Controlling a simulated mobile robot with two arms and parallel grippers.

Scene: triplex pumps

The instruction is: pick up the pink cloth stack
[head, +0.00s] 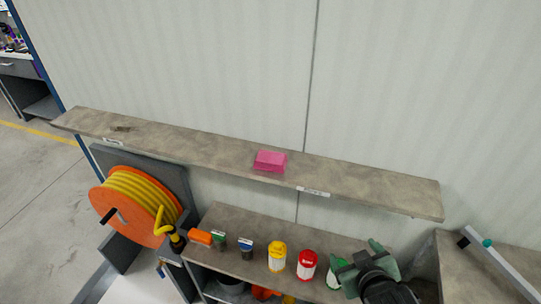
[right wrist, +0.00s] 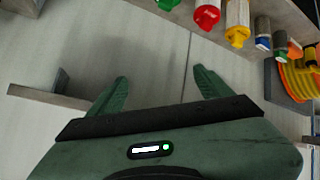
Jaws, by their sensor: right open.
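The pink cloth stack (head: 270,160) is a small bright pink block lying on the upper narrow shelf (head: 190,146), near its front edge and right of the middle. It does not show in the right wrist view. My right gripper (head: 360,255) is below and to the right of it, over the right part of the lower shelf, well apart from the stack. In the right wrist view, the two green fingers (right wrist: 162,88) are spread apart with nothing between them. My left gripper is not in view.
The lower shelf (head: 240,217) holds several bottles, among them a yellow one (head: 277,257), a red one (head: 307,264) and a green one (head: 333,283) beside my right gripper. An orange reel with yellow hose (head: 130,207) stands left. A plain wall (head: 400,90) backs the upper shelf.

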